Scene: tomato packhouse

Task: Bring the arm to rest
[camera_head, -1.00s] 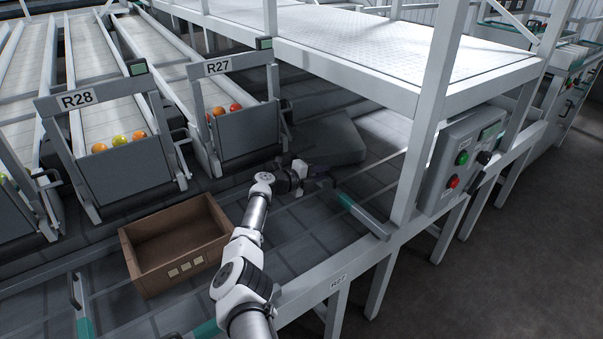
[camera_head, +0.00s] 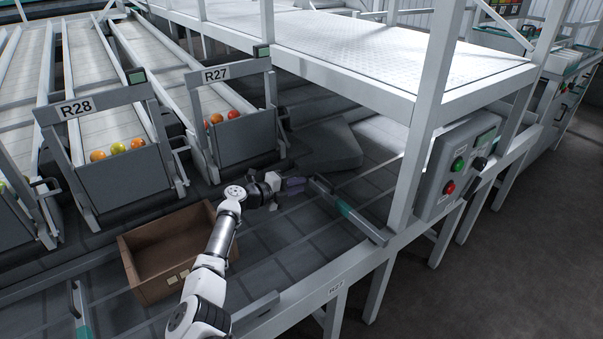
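My arm reaches up from the bottom of the head view, and its wrist bends to the right. My gripper (camera_head: 296,184) is over the dark roller surface, below the R27 chute and left of a teal-ended rail. It is small and dark here, and I cannot tell whether its fingers are open or shut. No held object can be made out.
An open cardboard box (camera_head: 150,289) sits on the conveyor (camera_head: 300,245) left of my arm, partly hidden by it. Chutes R28 (camera_head: 120,183) and R27 (camera_head: 245,135) hold tomatoes. A teal-ended rail (camera_head: 350,212), frame post (camera_head: 428,110) and control box (camera_head: 455,170) stand right.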

